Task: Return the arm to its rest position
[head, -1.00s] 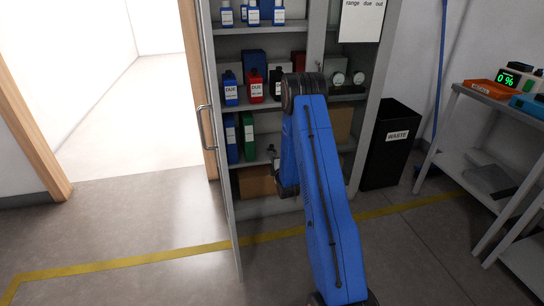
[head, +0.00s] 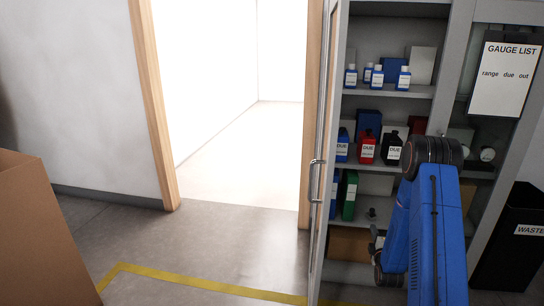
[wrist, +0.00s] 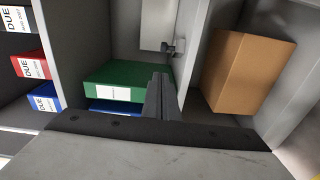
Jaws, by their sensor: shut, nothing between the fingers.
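My blue arm (head: 437,235) is at the right of the head view, raised and bent in front of the open cabinet (head: 448,90). Its dark elbow joint (head: 433,152) covers part of the shelves. In the wrist view my gripper (wrist: 160,92) shows as dark grey fingers, shut and empty. They point toward the lower shelf, in front of a green binder (wrist: 128,84). I cannot tell how far the fingertips are from it. In the head view the gripper is mostly hidden behind the arm.
The cabinet's glass door (head: 328,150) stands open to the left of my arm. A cardboard carton (wrist: 237,72) is near the gripper. A black waste bin (head: 510,240) is at right and a large cardboard box (head: 40,230) at left. The floor between is clear.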

